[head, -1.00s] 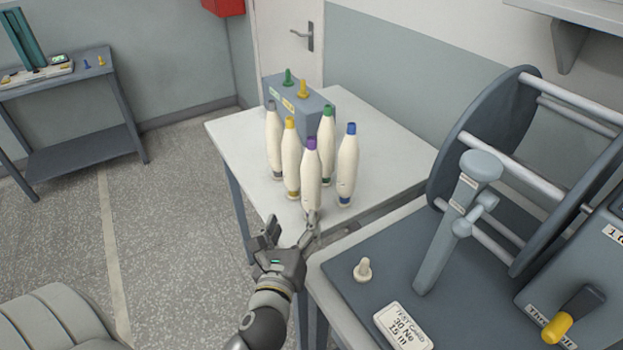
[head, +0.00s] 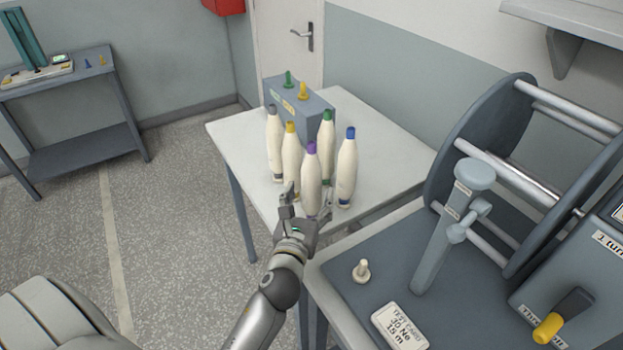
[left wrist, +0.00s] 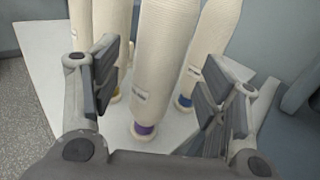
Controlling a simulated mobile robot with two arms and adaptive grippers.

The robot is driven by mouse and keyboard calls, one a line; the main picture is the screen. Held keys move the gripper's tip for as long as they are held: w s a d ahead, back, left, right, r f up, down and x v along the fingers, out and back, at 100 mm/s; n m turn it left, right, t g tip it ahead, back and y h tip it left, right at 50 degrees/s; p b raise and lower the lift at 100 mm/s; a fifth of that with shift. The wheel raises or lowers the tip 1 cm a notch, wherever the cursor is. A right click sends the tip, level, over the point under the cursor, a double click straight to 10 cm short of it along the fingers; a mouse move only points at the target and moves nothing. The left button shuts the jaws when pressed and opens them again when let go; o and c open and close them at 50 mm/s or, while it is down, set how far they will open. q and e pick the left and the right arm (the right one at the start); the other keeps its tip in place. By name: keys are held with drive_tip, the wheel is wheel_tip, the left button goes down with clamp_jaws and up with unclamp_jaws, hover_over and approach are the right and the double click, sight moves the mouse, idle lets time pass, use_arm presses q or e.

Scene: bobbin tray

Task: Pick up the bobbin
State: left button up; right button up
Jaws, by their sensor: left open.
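Several cream bobbins with coloured tips stand upright on a white table (head: 385,140). The purple-tipped bobbin (head: 311,178) is at the front. A yellow-tipped (head: 291,160), a grey-tipped (head: 273,145), a green-tipped (head: 326,135) and a blue-tipped bobbin (head: 347,170) stand around it. My left gripper (head: 308,200) is open at the purple-tipped bobbin's lower part, one finger on each side. In the left wrist view the purple-based bobbin (left wrist: 160,65) stands between the open fingers (left wrist: 158,92), with gaps on both sides. My right gripper is not in view.
A grey box (head: 300,100) with a green and a yellow knob stands behind the bobbins. A dark bench (head: 345,262) at right carries a reel machine (head: 490,150), a small cream peg (head: 361,270) and a test card (head: 399,326). The table's right side is clear.

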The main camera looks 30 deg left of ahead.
sight(309, 194)
use_arm(q)
drive_tip(key=shift+r+p+x, duration=0.2)
drive_tip(key=shift+p+x, duration=0.1)
drive_tip(key=shift+x, duration=1.6)
drive_tip(key=shift+s, duration=0.1)
drive_tip(key=shift+c, duration=0.4)
drive_tip(key=c, duration=1.1)
